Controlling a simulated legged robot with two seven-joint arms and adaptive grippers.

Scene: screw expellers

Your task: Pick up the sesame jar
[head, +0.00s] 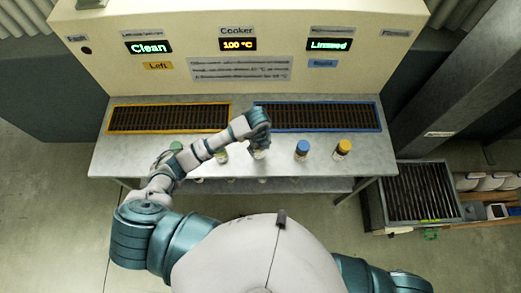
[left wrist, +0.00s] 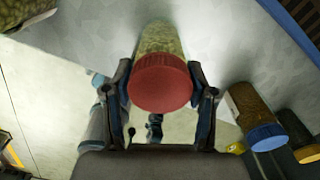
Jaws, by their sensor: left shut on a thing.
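A jar with a red lid and speckled yellow-green contents (left wrist: 160,80) is between the two fingers of my left gripper in the left wrist view. No label on it can be read. My left gripper (head: 260,145) is shut on this jar, over the front part of the metal bench (head: 280,172). In the head view the gripper hides most of the jar, and only a pale lower part shows (head: 259,154). Whether the jar touches the bench is hard to tell. My right gripper is not in view.
Right of the gripper stand a blue-lidded jar (head: 302,149) and a yellow-lidded jar (head: 343,148). Left of it are a green-lidded jar (head: 176,146) and a jar partly behind my arm (head: 221,156). Behind are orange-framed (head: 168,104) and blue-framed (head: 318,102) grates.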

